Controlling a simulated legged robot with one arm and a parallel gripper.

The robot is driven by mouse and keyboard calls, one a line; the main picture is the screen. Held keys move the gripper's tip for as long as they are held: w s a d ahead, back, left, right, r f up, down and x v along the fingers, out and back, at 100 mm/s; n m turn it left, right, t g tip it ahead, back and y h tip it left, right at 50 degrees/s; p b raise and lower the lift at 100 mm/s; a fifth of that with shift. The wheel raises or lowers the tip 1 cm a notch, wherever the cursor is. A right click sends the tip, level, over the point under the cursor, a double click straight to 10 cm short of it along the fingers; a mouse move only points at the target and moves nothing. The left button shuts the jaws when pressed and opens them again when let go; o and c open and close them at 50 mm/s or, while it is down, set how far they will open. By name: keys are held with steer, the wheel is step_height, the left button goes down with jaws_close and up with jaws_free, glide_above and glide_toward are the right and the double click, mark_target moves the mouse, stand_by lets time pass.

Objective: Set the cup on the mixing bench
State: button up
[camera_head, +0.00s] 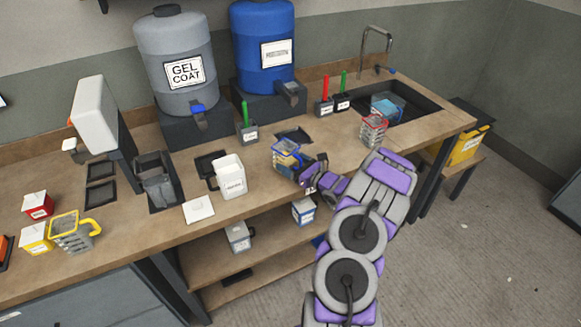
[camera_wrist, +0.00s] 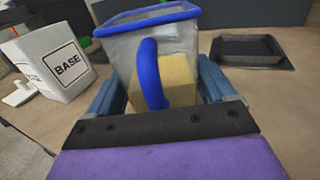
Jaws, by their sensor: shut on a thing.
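A clear cup with a blue rim and blue handle (camera_head: 286,153) is over the wooden mixing bench (camera_head: 255,205), in front of the blue drum. It also fills the middle of the wrist view (camera_wrist: 180,48), where a tan patch shows through its lower wall. My gripper (camera_head: 302,168) is shut on this cup, with one finger on each side of it in the wrist view (camera_wrist: 162,88). The cup looks nearly upright. Its bottom is hidden, so I cannot tell whether it touches the bench top.
A white container marked BASE (camera_wrist: 62,66) stands left of the cup in the wrist view. A shallow black tray (camera_wrist: 250,52) lies to the right. A grey GEL COAT drum (camera_head: 175,50) and a blue drum (camera_head: 263,45) stand behind. A red-rimmed cup (camera_head: 373,130) is by the sink.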

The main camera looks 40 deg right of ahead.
steer(key=shift+s+f, duration=0.1)
steer(key=shift+f, duration=0.1)
steer(key=shift+a, duration=0.25)
steer(key=o, duration=1.2)
steer(key=shift+a+r, duration=0.2)
steer(key=shift+a, duration=0.45)
steer(key=shift+a+r, duration=0.15)
steer(key=shift+a, duration=0.45)
steer(key=shift+c, duration=0.2)
steer(key=shift+o, duration=0.3)
steer(key=shift+d, duration=0.35)
steer(key=shift+s+d+f, duration=0.15)
steer(key=shift+s+d, duration=0.15)
steer(key=shift+d, duration=0.2)
steer(key=shift+s+d+f, duration=0.1)
steer(key=shift+s+d, duration=0.15)
steer(key=shift+d, duration=0.25)
steer(key=s, duration=0.2)
steer(key=s+p, duration=0.1)
steer(key=s, duration=0.1)
steer(key=s+p, duration=0.1)
steer(key=s, duration=0.1)
steer(key=shift+s+a+r, duration=0.25)
steer(key=shift+r, duration=0.1)
steer(key=s, duration=0.4)
steer(key=shift+s+d+f+p, duration=0.1)
steer(key=shift+d+f+p, duration=0.05)
steer(key=shift+d+p, duration=0.25)
